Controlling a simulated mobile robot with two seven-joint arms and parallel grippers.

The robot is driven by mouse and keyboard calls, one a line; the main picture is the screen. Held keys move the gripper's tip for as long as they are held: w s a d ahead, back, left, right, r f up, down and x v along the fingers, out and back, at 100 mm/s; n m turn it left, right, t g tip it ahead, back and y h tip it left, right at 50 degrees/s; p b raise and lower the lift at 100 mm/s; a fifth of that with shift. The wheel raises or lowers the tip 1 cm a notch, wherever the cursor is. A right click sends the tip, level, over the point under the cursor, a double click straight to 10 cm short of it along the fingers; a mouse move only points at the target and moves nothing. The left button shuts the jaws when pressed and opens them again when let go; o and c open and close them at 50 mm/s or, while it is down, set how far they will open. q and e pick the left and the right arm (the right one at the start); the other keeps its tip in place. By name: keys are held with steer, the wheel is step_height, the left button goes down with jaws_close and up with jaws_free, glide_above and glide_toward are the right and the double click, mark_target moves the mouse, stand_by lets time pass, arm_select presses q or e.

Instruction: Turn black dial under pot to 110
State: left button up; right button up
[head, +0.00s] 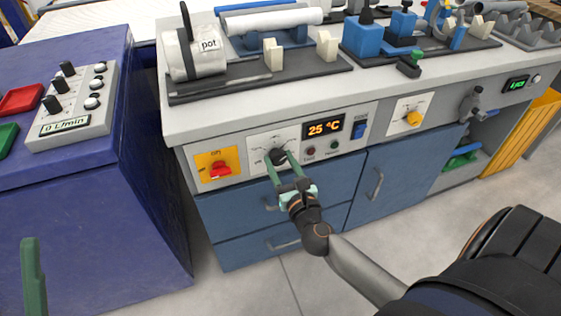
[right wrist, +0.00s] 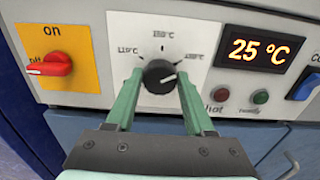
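The black dial (head: 277,156) sits on a white plate on the bench front, below the pot (head: 193,62). In the right wrist view the dial (right wrist: 159,77) has its white mark pointing right. Temperature labels surround it: one left, one above, one right; the small print is hard to read. My right gripper (head: 281,158) has its green fingers on either side of the dial, open, with slight gaps seemingly left beside it. The display (head: 325,128) right of the dial reads 25 °C. One green finger of my left gripper (head: 33,275) shows at the lower left, away from the bench.
A red switch (head: 221,170) on an orange plate is left of the dial. A blue switch (head: 360,129) and a yellow knob (head: 413,118) are to the right. Blue drawers (head: 240,215) lie below. A purple cabinet (head: 90,210) stands at left.

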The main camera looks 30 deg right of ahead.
jaws_close()
stand_by(0.3)
